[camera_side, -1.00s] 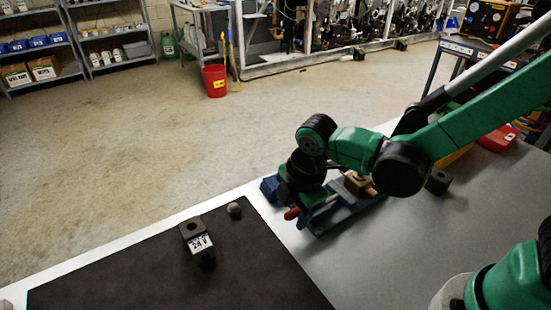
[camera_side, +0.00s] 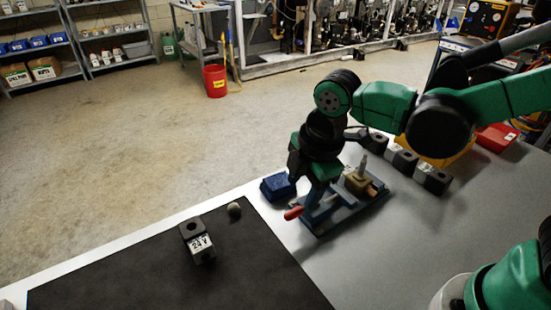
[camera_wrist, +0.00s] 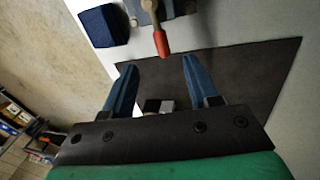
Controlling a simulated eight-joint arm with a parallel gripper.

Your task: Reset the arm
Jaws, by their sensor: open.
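My arm is bent over the workbench. In the side view, my gripper (camera_side: 314,196) points down just above the near left end of a blue clamp fixture (camera_side: 345,212) with a red-tipped handle (camera_side: 293,213). In the wrist view, the two blue fingers of my gripper (camera_wrist: 160,64) are spread apart with nothing between them. The red handle (camera_wrist: 161,43) shows just beyond the fingertips. In the side view, the fixture holds a tan block (camera_side: 357,183), and my gripper's body partly hides its left end.
A blue block (camera_side: 277,187) sits left of the fixture. Several dark blocks (camera_side: 405,161) stand in a row behind, near a red bin (camera_side: 496,138).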

